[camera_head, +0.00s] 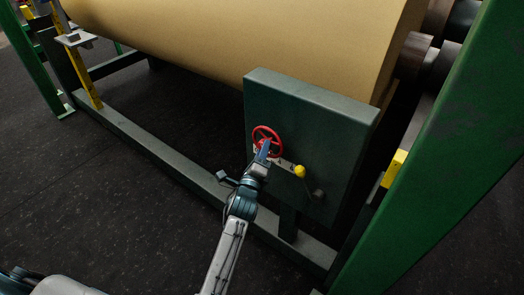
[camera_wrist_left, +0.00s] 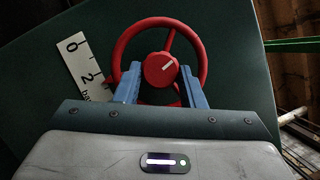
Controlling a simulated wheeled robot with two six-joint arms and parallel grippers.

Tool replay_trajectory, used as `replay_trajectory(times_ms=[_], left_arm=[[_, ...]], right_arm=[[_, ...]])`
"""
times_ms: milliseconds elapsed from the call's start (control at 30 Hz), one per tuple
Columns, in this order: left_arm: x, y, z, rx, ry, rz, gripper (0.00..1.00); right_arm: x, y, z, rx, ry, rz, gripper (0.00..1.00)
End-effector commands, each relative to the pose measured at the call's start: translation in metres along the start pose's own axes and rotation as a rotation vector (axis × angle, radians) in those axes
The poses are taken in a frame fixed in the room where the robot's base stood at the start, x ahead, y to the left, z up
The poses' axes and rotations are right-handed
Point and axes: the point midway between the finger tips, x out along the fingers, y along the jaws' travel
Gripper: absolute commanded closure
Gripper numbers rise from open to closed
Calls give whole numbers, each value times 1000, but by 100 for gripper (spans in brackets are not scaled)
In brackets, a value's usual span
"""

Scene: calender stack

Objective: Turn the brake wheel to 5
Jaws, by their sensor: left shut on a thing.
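The red brake wheel (camera_head: 267,133) is on the front of a dark green panel. In the left wrist view, the wheel (camera_wrist_left: 122,42) has a round red hub (camera_wrist_left: 161,69) with a short white mark slanting up to the right. A white scale plate (camera_wrist_left: 81,65) beside it shows 0 and 2; the rest of the scale is hidden. My left gripper (camera_head: 264,149) is at the wheel. In the left wrist view, the blue fingers of the left gripper (camera_wrist_left: 160,88) stand on either side below the hub, shut on the wheel. The exact contact is partly hidden. My right gripper is not in view.
The green panel (camera_head: 300,110) also carries a lever with a yellow knob (camera_head: 300,171), right of the wheel. A large tan roll (camera_head: 250,35) lies behind. A frame rail (camera_head: 150,145) runs along the floor, and a green post (camera_head: 440,130) stands right. Dark floor at left is clear.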

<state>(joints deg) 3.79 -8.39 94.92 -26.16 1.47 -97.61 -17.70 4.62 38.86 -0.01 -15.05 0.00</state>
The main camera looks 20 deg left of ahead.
Motion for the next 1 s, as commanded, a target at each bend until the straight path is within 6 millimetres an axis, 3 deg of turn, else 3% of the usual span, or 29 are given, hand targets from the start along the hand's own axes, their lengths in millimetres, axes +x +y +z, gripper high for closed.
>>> replay_trajectory(times_ms=[667, 1000], left_arm=[[0, -4, 1, -186, 0, 78, 87], [1, -12, 4, -425, 1, 179, 87]], right_arm=[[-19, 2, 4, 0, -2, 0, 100], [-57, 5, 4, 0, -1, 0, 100]])
